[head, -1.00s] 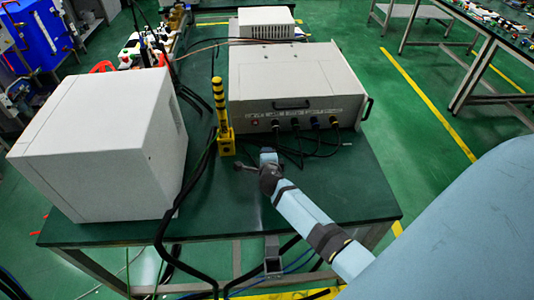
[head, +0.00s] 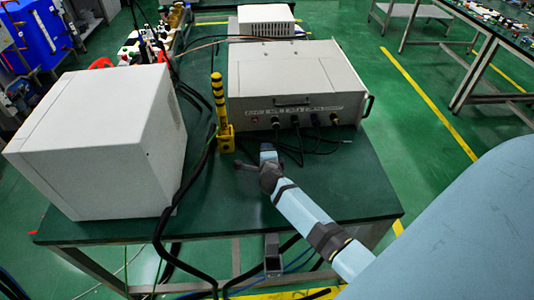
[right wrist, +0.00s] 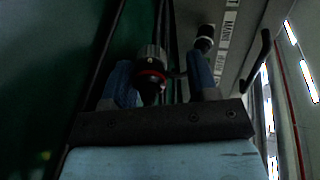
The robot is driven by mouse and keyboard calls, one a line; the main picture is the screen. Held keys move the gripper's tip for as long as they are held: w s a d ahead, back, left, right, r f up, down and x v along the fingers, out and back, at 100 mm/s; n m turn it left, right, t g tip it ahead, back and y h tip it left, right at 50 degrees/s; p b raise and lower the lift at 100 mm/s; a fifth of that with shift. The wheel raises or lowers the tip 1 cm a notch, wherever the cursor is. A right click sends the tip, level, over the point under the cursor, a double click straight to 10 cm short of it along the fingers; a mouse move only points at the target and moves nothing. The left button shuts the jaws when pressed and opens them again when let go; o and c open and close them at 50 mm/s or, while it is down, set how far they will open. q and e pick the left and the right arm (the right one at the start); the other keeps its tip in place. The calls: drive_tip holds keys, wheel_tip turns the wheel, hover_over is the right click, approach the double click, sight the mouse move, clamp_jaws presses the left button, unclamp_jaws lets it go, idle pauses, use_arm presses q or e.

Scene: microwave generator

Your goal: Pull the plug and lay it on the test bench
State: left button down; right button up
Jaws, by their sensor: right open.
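A grey generator box (head: 292,72) stands on the dark green test bench (head: 310,200), with several cabled plugs (head: 296,122) along its front panel. My right gripper (head: 255,157) is low in front of this panel. In the right wrist view it (right wrist: 161,66) is open, with two blue fingers apart. A dark plug with a red ring (right wrist: 151,75) shows between the fingers, nearer the left one. I cannot tell whether they touch. Another dark connector (right wrist: 205,38) is at the labelled panel beyond the right finger. My left gripper is not in view.
A large white box (head: 95,145) fills the bench's left side. A yellow-black striped post (head: 218,100) stands left of the right gripper. Thick black cables (head: 185,200) run over the front edge. The bench's front right is clear apart from my arm.

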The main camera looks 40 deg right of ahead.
drive_tip(key=shift+s+a+f, duration=0.15)
drive_tip(key=shift+s+f, duration=0.1)
drive_tip(key=shift+f, duration=0.05)
drive_tip(key=shift+s+a+r, duration=0.1)
drive_tip(key=shift+s+a, duration=0.1)
drive_tip(key=shift+s, duration=0.1)
drive_tip(key=v, duration=0.3)
drive_tip(key=p+v, duration=0.1)
drive_tip(key=v, duration=0.7)
drive_tip(key=shift+a+r, duration=0.1)
drive_tip(key=shift+r, duration=0.25)
drive_tip(key=shift+v, duration=0.75)
drive_tip(key=shift+r, duration=0.1)
